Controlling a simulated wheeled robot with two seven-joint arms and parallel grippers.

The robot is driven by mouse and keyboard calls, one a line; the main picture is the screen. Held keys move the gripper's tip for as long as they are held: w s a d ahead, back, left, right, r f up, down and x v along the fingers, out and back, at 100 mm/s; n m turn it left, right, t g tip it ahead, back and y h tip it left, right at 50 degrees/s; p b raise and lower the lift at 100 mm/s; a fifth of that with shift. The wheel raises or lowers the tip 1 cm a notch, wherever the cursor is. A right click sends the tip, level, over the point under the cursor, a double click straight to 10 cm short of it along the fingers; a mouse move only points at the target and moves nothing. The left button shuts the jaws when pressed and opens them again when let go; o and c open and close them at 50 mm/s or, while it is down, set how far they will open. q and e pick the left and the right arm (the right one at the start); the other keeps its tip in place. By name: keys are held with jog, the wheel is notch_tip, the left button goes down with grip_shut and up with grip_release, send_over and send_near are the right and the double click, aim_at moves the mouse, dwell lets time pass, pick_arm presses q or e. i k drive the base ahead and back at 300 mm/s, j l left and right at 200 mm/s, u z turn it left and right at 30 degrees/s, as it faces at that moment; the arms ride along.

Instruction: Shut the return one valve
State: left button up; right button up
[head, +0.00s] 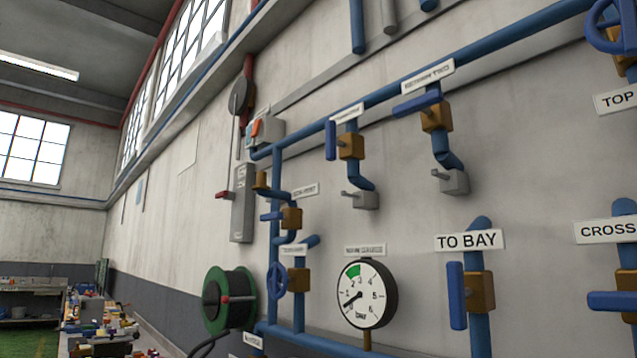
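The label above the left of two similar valves on the upper pipe is too small to read surely; the one beside it reads RETURN TWO (428,76). The left valve, likely return one, has a brass body (351,146) and a blue lever (331,140). This lever stands upright, along its short vertical pipe. The return two valve (436,117) has its blue lever (416,105) lying roughly level, across its pipe. Neither of my grippers is in view, and nothing touches either valve.
A pressure gauge (366,294) and the TO BAY valve (480,292) sit lower on the wall. A CROSS lever (612,301) and a blue handwheel (606,28) are at the right. A green hose reel (230,300) and a cluttered bench (100,335) are at left.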

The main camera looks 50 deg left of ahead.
aim_at(332, 142)
jog(key=k+u, duration=0.1)
jog(key=u, duration=1.5)
jog(key=i+j+z, duration=0.15)
jog(key=i+j, duration=0.2)
jog(key=j, duration=0.1)
